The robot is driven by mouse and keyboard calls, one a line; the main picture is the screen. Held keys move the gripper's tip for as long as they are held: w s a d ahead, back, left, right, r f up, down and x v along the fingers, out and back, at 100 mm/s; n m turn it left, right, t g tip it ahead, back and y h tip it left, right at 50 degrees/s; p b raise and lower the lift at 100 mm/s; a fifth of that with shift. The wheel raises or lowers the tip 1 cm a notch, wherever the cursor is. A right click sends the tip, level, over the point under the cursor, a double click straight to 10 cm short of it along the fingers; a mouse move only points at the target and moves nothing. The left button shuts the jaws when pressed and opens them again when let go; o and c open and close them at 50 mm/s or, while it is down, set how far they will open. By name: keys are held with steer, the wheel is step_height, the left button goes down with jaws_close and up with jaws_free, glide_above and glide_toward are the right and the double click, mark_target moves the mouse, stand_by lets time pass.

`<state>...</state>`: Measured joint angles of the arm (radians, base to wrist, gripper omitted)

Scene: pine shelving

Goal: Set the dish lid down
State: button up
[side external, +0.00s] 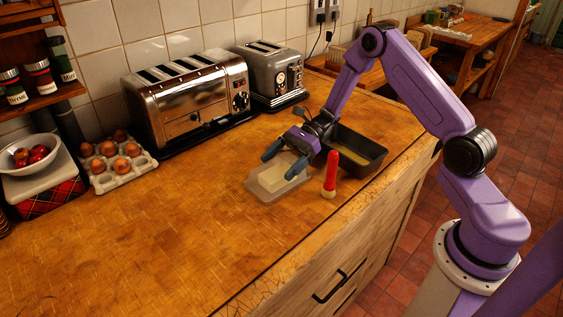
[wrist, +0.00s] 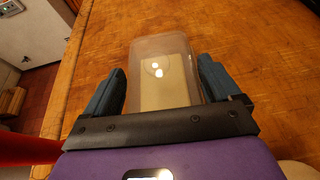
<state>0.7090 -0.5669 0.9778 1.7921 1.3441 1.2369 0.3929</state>
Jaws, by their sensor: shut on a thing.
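The dish lid (wrist: 142,55) is a clear, box-like cover between my gripper's fingers in the wrist view, with a pale yellow block showing through it. My gripper (wrist: 162,66) is shut on the lid's sides, one blue finger on each side. In the side external view my gripper (side external: 284,162) points down over a translucent dish (side external: 264,190) on the counter, with the pale block in it. The clear lid is hard to make out there, and I cannot tell whether its rim touches the dish or counter.
A red-handled brush (side external: 330,172) stands upright just right of the dish. A dark loaf tin (side external: 372,165) sits behind it. Two toasters (side external: 190,105) and an egg carton (side external: 120,175) line the wall. The wooden counter (side external: 170,240) is clear at the front left.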

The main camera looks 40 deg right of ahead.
steer(key=o, duration=0.9)
steer(key=shift+d+r, duration=0.15)
steer(key=shift+d, duration=0.05)
steer(key=v, duration=1.1)
steer(key=shift+d, duration=0.3)
steer(key=shift+r, duration=0.1)
